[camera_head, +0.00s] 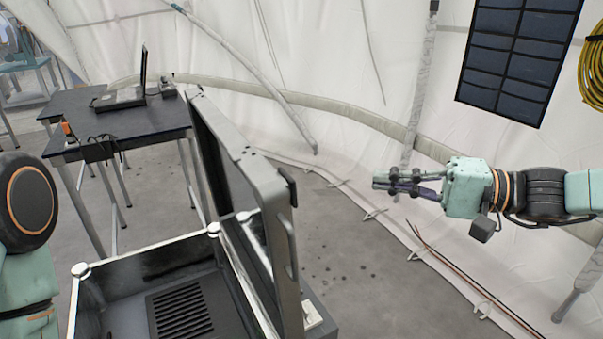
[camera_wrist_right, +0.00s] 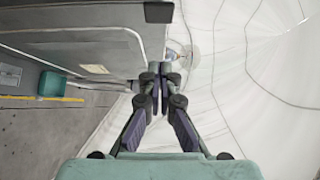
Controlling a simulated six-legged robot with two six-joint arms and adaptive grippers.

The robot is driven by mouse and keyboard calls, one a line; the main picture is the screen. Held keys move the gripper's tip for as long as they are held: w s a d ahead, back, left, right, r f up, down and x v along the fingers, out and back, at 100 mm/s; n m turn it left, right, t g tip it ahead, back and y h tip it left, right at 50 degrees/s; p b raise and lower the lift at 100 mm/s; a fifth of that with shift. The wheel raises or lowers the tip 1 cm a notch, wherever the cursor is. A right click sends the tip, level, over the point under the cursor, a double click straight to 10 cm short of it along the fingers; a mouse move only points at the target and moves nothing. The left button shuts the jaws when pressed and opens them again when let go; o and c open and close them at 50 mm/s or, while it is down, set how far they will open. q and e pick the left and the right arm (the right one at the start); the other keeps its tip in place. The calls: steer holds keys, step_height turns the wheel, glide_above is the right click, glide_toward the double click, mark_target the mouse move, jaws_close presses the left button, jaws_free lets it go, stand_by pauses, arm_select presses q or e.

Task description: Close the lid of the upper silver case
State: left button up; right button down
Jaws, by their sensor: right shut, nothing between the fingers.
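The silver case (camera_head: 190,262) stands open at the lower middle of the head view. Its lid (camera_head: 243,165) is raised, roughly upright, on the case's right side. Inside the case is a dark interior with a slotted vent panel. My right gripper (camera_head: 378,184) is to the right of the lid, apart from it in the head view, with its fingers together and empty. The right wrist view shows the gripper's fingertips (camera_wrist_right: 160,68) close together, by the edge of a grey panel (camera_wrist_right: 85,48) that looks like the lid. My left arm shows at the left edge; its gripper is out of view.
A dark table (camera_head: 118,124) with an open laptop (camera_head: 125,96) stands at the back left. The white tent wall (camera_head: 340,60) with a dark panel (camera_head: 520,60) and yellow coiled cable (camera_head: 595,75) is behind. Bare floor lies between the case and the wall.

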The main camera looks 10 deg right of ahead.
arm_select(q)
steer(key=shift+w+f+b, duration=0.25)
steer(key=shift+f+b, duration=0.55)
arm_select(e)
steer(key=s+a+x, duration=0.1)
steer(key=s+x, duration=0.1)
steer(key=x, duration=1)
steer(key=shift+a, duration=0.45)
